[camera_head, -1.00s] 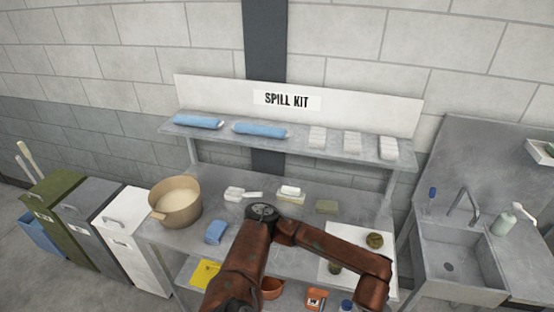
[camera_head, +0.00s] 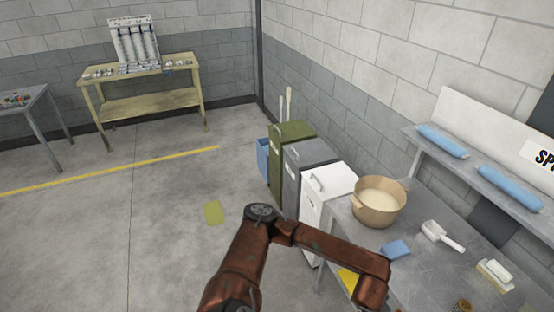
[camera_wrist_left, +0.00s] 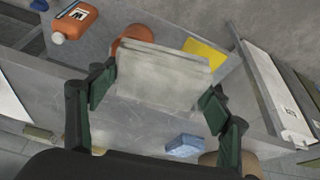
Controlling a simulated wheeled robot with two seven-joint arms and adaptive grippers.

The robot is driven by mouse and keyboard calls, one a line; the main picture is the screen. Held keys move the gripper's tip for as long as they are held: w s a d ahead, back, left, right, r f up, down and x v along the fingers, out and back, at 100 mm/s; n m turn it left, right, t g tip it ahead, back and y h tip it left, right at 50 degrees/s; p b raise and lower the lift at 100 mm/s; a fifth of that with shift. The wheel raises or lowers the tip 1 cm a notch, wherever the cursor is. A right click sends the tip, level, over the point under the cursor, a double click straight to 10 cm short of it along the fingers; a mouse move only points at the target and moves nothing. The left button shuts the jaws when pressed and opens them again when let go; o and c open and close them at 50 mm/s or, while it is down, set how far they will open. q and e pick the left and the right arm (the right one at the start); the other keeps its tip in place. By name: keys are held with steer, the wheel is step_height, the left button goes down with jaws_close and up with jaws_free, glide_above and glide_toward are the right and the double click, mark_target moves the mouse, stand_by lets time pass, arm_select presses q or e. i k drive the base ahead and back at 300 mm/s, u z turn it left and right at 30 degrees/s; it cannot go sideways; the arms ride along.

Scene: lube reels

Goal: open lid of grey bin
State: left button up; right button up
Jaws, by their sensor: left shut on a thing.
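The grey bin (camera_head: 305,165) stands between the green bin (camera_head: 287,143) and the white bin (camera_head: 325,190) in the head view. Its lid looks shut, with a handle near its left edge. My left gripper (camera_wrist_left: 157,98) shows in the left wrist view, shut on a pale grey pad (camera_wrist_left: 163,72) held between its fingers. The gripper is outside the head view, where a rust-brown arm of mine covers the lower middle. My right gripper is not in view.
A steel table (camera_head: 435,277) right of the bins carries a beige pot (camera_head: 378,203), a blue sponge (camera_head: 395,250) and brushes. A blue container (camera_head: 263,160) stands beside the green bin. Left of the bins the floor is open, with a yellow-green patch (camera_head: 213,212).

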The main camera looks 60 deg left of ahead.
mark_target(313, 151)
steer(key=u, duration=1.65)
